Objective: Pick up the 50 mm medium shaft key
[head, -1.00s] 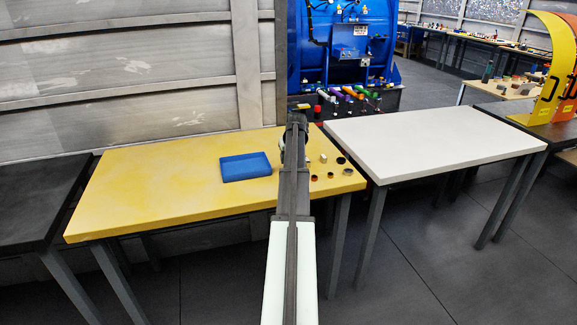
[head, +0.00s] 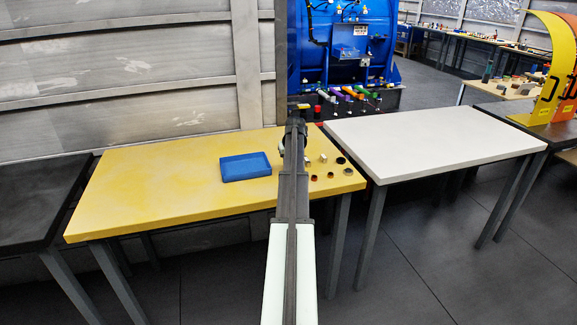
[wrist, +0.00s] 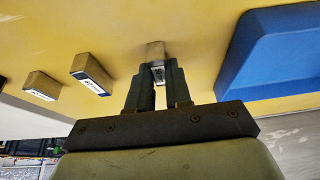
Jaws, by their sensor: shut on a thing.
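A small tan metal shaft key (wrist: 155,51) with a white end label stands between my fingers in the wrist view. My gripper (wrist: 158,75) is shut on it; the fingers cover part of the label, and I cannot read its size. The key's far end appears at or close to the yellow table top; I cannot tell whether it touches. Two similar labelled keys, a middle one (wrist: 90,72) and an outer one (wrist: 42,85), are to the left. In the head view my arm hides the held key and fingertips.
A blue tray (head: 245,167) lies left of my arm on the yellow table (head: 150,190); it also shows at right in the wrist view (wrist: 275,55). Several small round parts and keys (head: 323,158) are right of my arm. A bare white table (head: 430,143) stands further right.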

